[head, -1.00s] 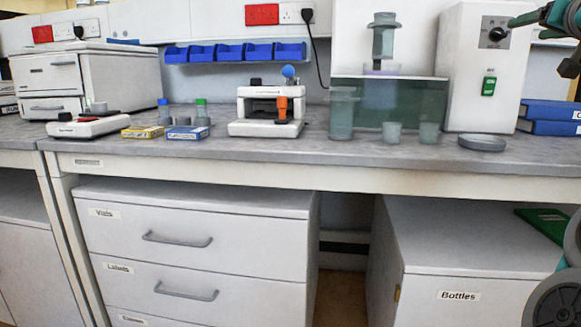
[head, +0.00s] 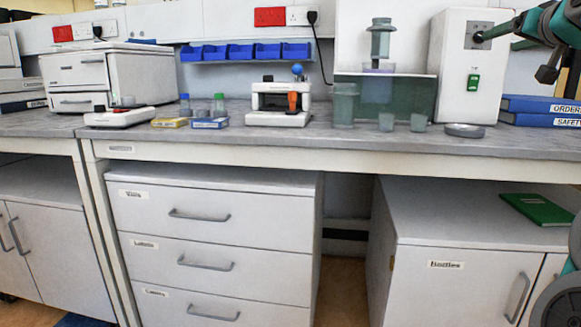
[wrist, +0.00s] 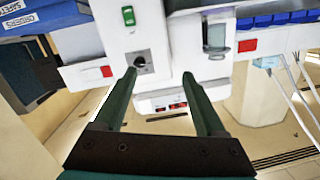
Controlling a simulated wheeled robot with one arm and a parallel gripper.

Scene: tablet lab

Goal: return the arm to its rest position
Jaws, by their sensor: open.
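My gripper (head: 484,36) is at the upper right of the head view, at the end of my green arm. Its fingertips overlap the dark dial on the front of the white machine (head: 452,75); I cannot tell whether they touch it. In the wrist view my gripper (wrist: 160,74) has two green fingers spread apart with nothing held between them. The dial (wrist: 141,62) shows just inside the left fingertip, and the green switch (wrist: 128,15) is beyond it.
A glass cylinder (head: 344,105), small beakers and a grey dish (head: 464,131) stand by the machine. Blue binders (head: 540,104) lie to its right. A green book (head: 540,208) lies on the lower cabinet. The floor gap between the cabinets is open.

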